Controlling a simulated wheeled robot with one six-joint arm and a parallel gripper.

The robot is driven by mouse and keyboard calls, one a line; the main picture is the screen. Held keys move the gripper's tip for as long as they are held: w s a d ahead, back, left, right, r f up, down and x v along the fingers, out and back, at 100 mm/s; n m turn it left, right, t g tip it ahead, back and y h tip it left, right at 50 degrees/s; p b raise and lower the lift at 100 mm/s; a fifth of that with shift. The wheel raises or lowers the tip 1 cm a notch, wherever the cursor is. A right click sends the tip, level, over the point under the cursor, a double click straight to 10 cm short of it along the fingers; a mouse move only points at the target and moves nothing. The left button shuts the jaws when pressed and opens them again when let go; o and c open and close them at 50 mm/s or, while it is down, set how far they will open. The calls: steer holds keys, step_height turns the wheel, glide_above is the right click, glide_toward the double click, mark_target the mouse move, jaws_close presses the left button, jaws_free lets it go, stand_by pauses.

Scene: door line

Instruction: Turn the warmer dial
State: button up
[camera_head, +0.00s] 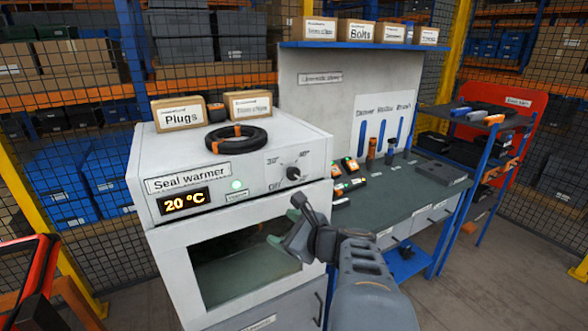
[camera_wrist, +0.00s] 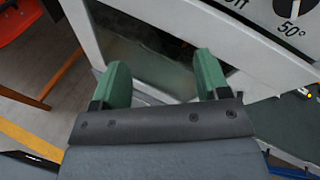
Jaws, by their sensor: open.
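The seal warmer (camera_head: 240,160) is a white box with a display (camera_head: 185,201) reading 20 °C and a lit green lamp. Its black dial (camera_head: 293,174) is on the right of the front panel, among marks that include Off and 30°. In the wrist view the dial (camera_wrist: 287,8) is at the top right, cut by the frame edge, beside 50°. My gripper (camera_head: 297,222) is in front of the warmer, below the dial and apart from it. In the wrist view my gripper (camera_wrist: 162,80) shows two green fingers spread wide with nothing between them.
A black ring with an orange band (camera_head: 236,138) and boxes, one marked Plugs (camera_head: 179,114), sit on the warmer. A workbench (camera_head: 400,195) with tools stands to the right. A red-framed object (camera_head: 25,270) is at lower left. A glass window (camera_head: 235,268) is below the panel.

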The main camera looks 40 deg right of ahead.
mark_target(295, 176)
steer(key=s+d+r+m+t+h, duration=0.25)
steer(key=d+r+m+h, duration=0.25)
steer(key=d+m, duration=0.35)
steer(key=shift+t+h, duration=0.35)
steer(key=shift+h, duration=0.05)
steer(key=w+p, duration=0.1)
steer(key=w, duration=0.3)
steer(key=w+d+p, duration=0.1)
steer(key=w, duration=0.4)
steer(key=w+d+p, duration=0.1)
steer(key=w, duration=0.3)
steer(key=shift+w+d+r, duration=0.1)
steer(key=shift+w+d, duration=0.05)
steer(key=shift+w, duration=0.2)
steer(key=shift+c, duration=0.2)
steer(key=c, duration=0.9)
steer(key=shift+b, duration=0.6)
